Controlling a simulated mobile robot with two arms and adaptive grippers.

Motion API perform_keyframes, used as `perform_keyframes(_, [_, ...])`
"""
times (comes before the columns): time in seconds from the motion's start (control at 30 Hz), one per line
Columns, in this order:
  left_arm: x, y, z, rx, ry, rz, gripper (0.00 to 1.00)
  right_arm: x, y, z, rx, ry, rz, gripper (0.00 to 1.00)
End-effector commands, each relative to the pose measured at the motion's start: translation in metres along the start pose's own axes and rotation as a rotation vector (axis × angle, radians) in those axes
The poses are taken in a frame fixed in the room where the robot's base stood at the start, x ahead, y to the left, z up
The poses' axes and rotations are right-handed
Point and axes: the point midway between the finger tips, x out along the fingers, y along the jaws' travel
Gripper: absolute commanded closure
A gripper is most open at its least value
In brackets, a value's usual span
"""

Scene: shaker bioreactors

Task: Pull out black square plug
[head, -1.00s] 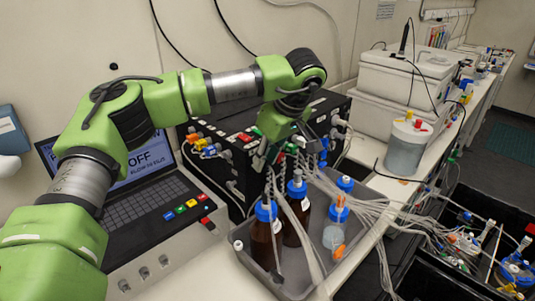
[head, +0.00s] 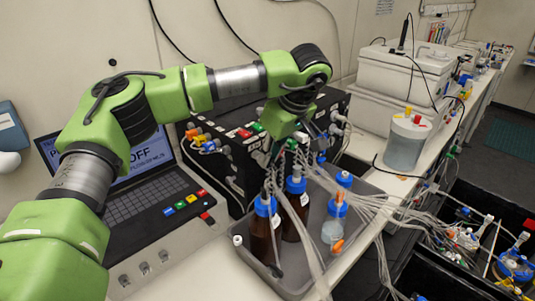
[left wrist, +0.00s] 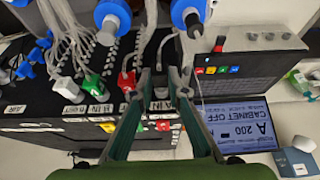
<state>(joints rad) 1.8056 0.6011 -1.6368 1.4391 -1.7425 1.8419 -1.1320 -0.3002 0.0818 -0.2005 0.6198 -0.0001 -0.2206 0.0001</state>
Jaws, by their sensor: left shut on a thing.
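My left gripper (left wrist: 163,84) is in front of the black control box (head: 222,170), among the tubes at its right-hand side. In the left wrist view its two fingers come close together around a small dark piece (left wrist: 160,80) at the port panel. I take this piece for the black square plug, but the fingers hide most of it. I cannot tell whether it is still seated in its port. In the head view the fingertips are lost among tubes and plugs. My right gripper is not in view.
Brown bottles (head: 295,215) with blue caps stand in a grey tray (head: 290,283) just below the gripper. Clear tubes (head: 312,235) hang close by. A laptop (head: 130,195) is to the left. Green (left wrist: 94,88) and white plugs sit on the panel beside the fingers.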

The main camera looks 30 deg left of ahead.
Motion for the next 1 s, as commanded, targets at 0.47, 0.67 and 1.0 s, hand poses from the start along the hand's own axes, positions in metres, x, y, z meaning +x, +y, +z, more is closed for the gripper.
perform_keyframes(0.47, [-0.004, 0.000, 0.010, 0.001, 0.000, 0.000, 1.00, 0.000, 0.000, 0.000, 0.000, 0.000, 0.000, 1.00])
perform_keyframes(0.67, [-0.005, 0.000, 0.012, 0.000, 0.000, -0.001, 1.00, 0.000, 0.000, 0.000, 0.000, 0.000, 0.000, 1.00])
perform_keyframes(1.0, [-0.006, 0.000, 0.015, 0.000, 0.000, -0.001, 1.00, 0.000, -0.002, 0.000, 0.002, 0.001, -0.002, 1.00])
